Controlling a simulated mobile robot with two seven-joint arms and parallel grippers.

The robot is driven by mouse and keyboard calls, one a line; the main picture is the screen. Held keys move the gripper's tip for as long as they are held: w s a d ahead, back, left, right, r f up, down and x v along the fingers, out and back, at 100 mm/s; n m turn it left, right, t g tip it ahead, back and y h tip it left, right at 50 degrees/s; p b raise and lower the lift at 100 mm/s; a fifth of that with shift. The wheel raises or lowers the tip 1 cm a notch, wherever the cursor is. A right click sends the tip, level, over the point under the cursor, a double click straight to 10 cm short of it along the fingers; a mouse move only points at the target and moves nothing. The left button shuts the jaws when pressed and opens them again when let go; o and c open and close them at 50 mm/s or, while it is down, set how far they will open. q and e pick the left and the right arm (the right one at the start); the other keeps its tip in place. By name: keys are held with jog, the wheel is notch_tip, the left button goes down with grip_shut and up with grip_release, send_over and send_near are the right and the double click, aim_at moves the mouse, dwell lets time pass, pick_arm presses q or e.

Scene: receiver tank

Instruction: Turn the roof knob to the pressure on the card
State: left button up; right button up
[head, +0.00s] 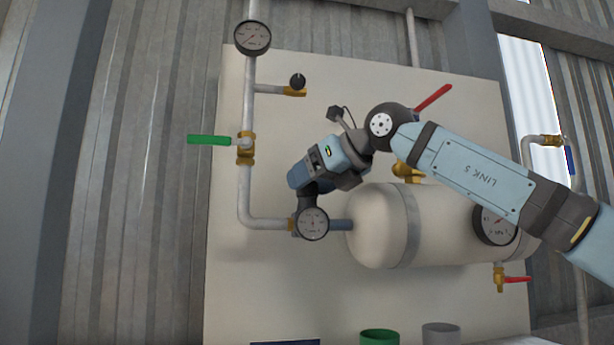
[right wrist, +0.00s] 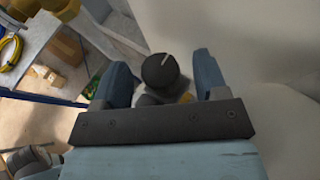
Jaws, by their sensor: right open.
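My right gripper (head: 308,183) points down over the regulator in the pipe at the tank's left end. In the right wrist view the gripper (right wrist: 163,75) is open. A round black knob (right wrist: 160,70) with a white pointer line lies between its two blue fingers, with gaps showing on both sides. In the head view the gripper largely hides this knob; a dark part (head: 309,200) shows below it. A small dial gauge (head: 313,224) sits under that; its reading is too small to tell. No readable pressure card shows. My left gripper is not in view.
The cream tank (head: 378,225) carries a larger gauge (head: 494,224), partly behind my arm. Another gauge (head: 252,38), a black knob (head: 298,81) and a green lever (head: 208,140) are on the left piping. Green (head: 380,337) and grey (head: 440,334) cups stand at the bottom edge.

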jog(key=shift+w+a+f, duration=0.25)
jog(key=shift+w+a, duration=0.15)
jog(key=shift+a, duration=0.1)
jog(key=c, duration=0.9)
jog(key=shift+f+m+t+b, duration=0.15)
jog(key=shift+m+t+b, duration=0.15)
jog(key=shift+b, duration=0.3)
jog(key=m+t+h+b, duration=0.2)
jog(key=h+b, duration=0.1)
jog(key=b, duration=0.2)
jog(key=shift+s+m, duration=0.1)
jog(key=shift+m, duration=0.3)
jog(key=shift+r+m+t+h+b, duration=0.2)
jog(key=shift+m+t+h+b, duration=0.5)
jog(key=shift+m+h+b, duration=0.5)
